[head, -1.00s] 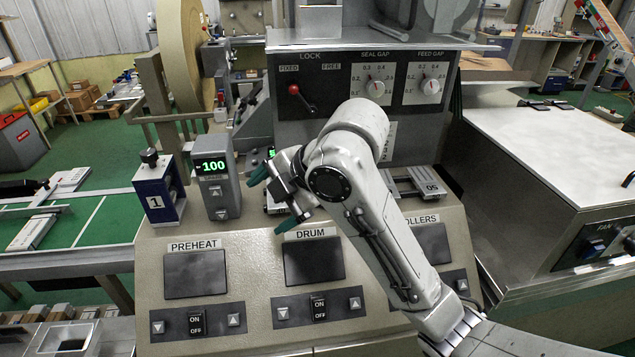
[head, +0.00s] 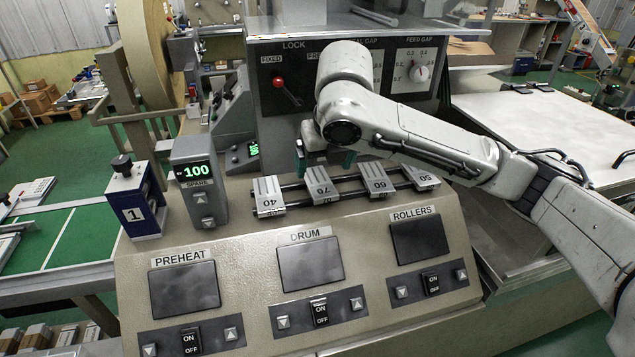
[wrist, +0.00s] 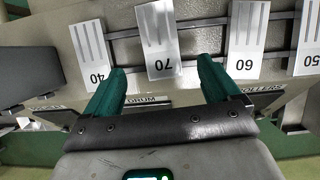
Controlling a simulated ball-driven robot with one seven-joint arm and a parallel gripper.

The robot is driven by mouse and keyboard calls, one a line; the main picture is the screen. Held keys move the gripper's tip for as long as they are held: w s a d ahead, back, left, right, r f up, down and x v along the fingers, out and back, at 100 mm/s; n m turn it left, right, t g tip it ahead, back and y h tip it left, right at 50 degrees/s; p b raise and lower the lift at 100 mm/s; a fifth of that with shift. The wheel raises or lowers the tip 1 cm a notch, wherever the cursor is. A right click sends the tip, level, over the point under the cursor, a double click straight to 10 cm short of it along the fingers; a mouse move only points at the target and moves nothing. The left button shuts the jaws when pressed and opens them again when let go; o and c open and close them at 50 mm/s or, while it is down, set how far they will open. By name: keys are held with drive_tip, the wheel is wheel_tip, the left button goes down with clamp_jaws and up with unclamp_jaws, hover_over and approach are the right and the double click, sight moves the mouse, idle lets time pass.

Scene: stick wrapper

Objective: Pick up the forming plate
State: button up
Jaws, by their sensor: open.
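Several grey grooved plates, numbered 40 (head: 268,196), 70 (head: 320,187), 60 (head: 378,182) and 50 (head: 420,178), sit on a dark rail rack above the panel screens. I take these as the forming plates; the frames do not show which one is meant. They also show in the wrist view, as plate 40 (wrist: 91,45), plate 70 (wrist: 157,35), plate 60 (wrist: 247,35) and plate 50 (wrist: 308,48). My gripper (head: 325,162) is open and empty near plate 70. In the wrist view its teal fingers (wrist: 162,75) straddle plate 70's lower end, apart from it.
A blue unit marked 1 (head: 136,200) and the SPARE display reading 100 (head: 199,182) stand left of the rack. The machine's LOCK lever (head: 283,88) and dials are behind my gripper. PREHEAT, DRUM and ROLLERS screens (head: 310,263) lie in front. A pale table (head: 560,125) is at right.

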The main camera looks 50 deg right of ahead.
sight(320, 184)
drive_tip(key=shift+p+x, duration=0.75)
drive_tip(key=shift+x, duration=2.55)
drive_tip(key=shift+c, duration=0.3)
drive_tip(key=c, duration=1.3)
drive_tip(key=shift+o, duration=0.2)
drive_tip(key=shift+r, duration=0.15)
